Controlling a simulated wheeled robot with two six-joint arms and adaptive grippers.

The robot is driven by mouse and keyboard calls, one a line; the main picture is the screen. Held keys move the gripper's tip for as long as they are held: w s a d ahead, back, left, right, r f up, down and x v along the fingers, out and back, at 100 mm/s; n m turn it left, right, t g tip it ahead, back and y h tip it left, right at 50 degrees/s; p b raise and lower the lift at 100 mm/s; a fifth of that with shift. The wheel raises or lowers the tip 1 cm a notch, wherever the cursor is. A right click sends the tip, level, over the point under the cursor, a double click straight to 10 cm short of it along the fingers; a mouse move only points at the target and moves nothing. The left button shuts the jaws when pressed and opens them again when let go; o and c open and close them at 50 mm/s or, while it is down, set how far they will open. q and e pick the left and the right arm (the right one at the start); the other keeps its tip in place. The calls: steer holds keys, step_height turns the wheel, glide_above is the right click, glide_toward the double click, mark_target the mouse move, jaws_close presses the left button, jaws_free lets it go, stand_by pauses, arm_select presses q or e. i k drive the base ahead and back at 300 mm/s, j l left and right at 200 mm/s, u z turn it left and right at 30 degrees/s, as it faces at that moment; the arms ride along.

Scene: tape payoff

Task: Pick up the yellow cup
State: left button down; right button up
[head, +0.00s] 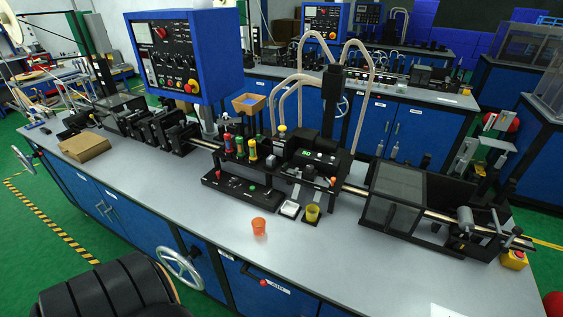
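The yellow cup (312,213) stands upright on the grey bench, on a small dark base at the front of the black machine. Neither of my grippers shows in the head view.
An orange cup (259,226) stands nearer the bench's front edge, left of the yellow cup. A black machine line runs along the bench behind, with a clear-sided guard box (394,204) to the right. A brown cardboard box (84,147) lies at left. The grey bench front (340,255) is clear.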

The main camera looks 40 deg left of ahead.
mark_target(312, 210)
steer(key=u, duration=1.5)
steer(key=j+z, duration=0.1)
steer(key=z, duration=0.35)
